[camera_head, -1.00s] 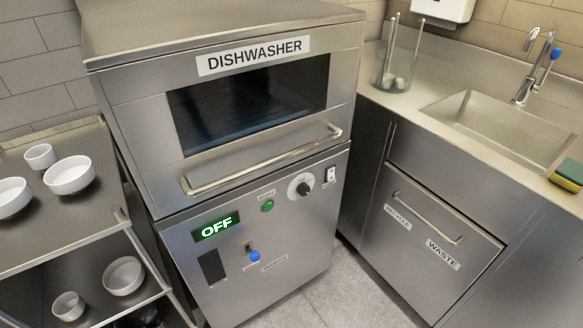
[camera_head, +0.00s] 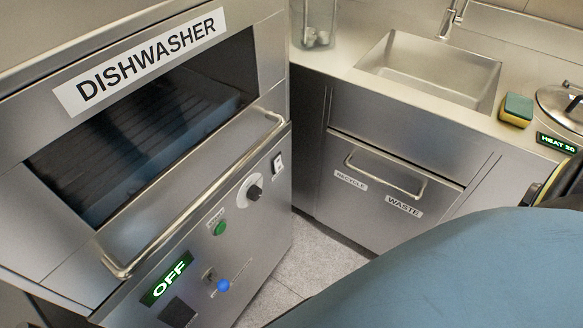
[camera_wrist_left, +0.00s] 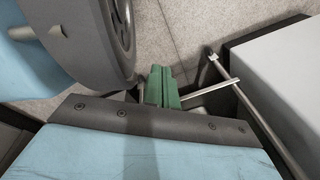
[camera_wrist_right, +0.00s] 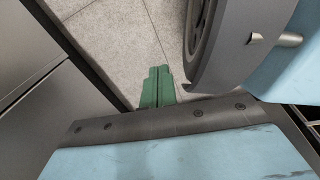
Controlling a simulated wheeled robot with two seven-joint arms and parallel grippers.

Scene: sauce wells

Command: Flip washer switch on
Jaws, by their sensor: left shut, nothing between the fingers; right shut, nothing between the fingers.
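The dishwasher (camera_head: 60,165) fills the left of the head view. Its lower panel has a lit green display (camera_head: 167,279) reading OFF. A lever switch with a blue ball tip (camera_head: 223,285) sits to the right of the display. A green button (camera_head: 219,228), a dark-knobbed dial (camera_head: 254,192) and a small white rocker switch (camera_head: 278,162) are higher on the panel. My left gripper (camera_wrist_left: 162,87) is shut and empty above the floor in the left wrist view. My right gripper (camera_wrist_right: 157,87) is shut and empty above the floor in the right wrist view. Neither gripper touches the panel.
The dishwasher's bar handle (camera_head: 195,195) sticks out above the panel. A counter with a sink (camera_head: 430,75), a sponge (camera_head: 516,110) and a HEAT display (camera_head: 556,143) stands right. A waste drawer (camera_head: 400,180) is below. Tiled floor (camera_head: 325,247) lies clear between.

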